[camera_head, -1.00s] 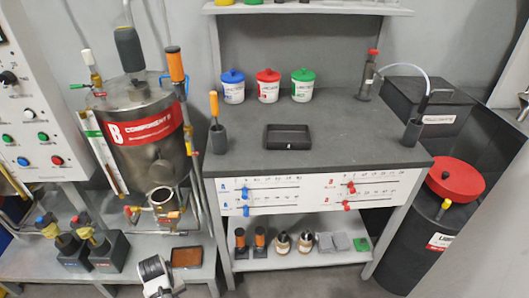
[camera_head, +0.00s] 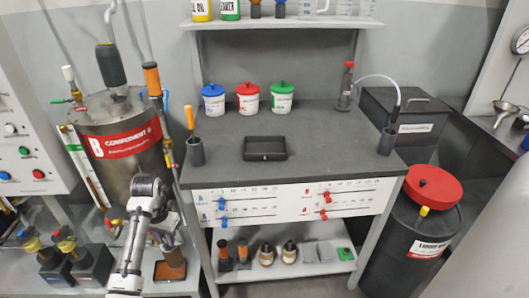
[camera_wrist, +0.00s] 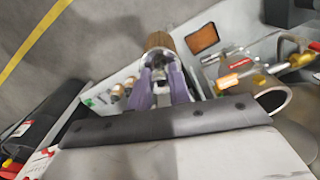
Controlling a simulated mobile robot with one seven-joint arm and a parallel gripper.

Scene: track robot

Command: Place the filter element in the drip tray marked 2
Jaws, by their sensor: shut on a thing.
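My gripper (camera_wrist: 160,68) is shut on a brown cylindrical thing, the filter element (camera_wrist: 158,42), whose far end shows beyond the purple fingers in the wrist view. In the head view the filter element (camera_head: 175,259) shows as a brown piece beside my arm, above or in front of a low tray on the left stand; its exact height is unclear. A black, empty drip tray (camera_head: 264,148) sits on the grey bench top, with a small pale mark on its front too small to read. The low tray (camera_head: 168,279) has a rusty brown inside; it also shows in the wrist view (camera_wrist: 203,38).
The bench (camera_head: 330,150) also holds blue, red and green lidded tubs, a dark cup with an orange-handled tool (camera_head: 195,150) left of the black tray, and a red-topped bottle (camera_head: 345,90). The bench is clear around the tray. A steel tank (camera_head: 120,150) stands left.

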